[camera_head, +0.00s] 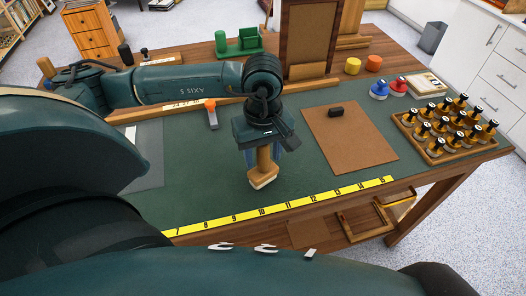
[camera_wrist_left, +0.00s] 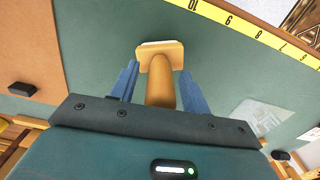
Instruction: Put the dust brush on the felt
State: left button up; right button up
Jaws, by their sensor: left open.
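The dust brush (camera_head: 264,172) has a pale wooden handle and a wider head with a light edge. In the left wrist view the brush (camera_wrist_left: 161,82) shows between the two blue fingers. My left gripper (camera_head: 265,155) is open around the handle from above, with a gap on each side in the left wrist view (camera_wrist_left: 159,88). My right gripper is not in view.
A brown sheet (camera_head: 350,155) with a small black block (camera_head: 336,112) lies to the right. A wooden rack of several bottles (camera_head: 440,155) stands at far right. An orange-handled tool (camera_head: 211,112) lies behind left. A yellow ruler strip (camera_head: 285,207) runs along the front.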

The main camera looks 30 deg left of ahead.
pick_arm(q)
jog(key=shift+r, duration=0.6)
notch_tip(320, 180, up, 11)
jog(key=shift+r+b, duration=0.1)
jog(key=shift+b, duration=0.55)
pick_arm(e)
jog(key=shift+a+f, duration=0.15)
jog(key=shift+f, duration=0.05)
pick_arm(q)
jog(key=shift+s, duration=0.1)
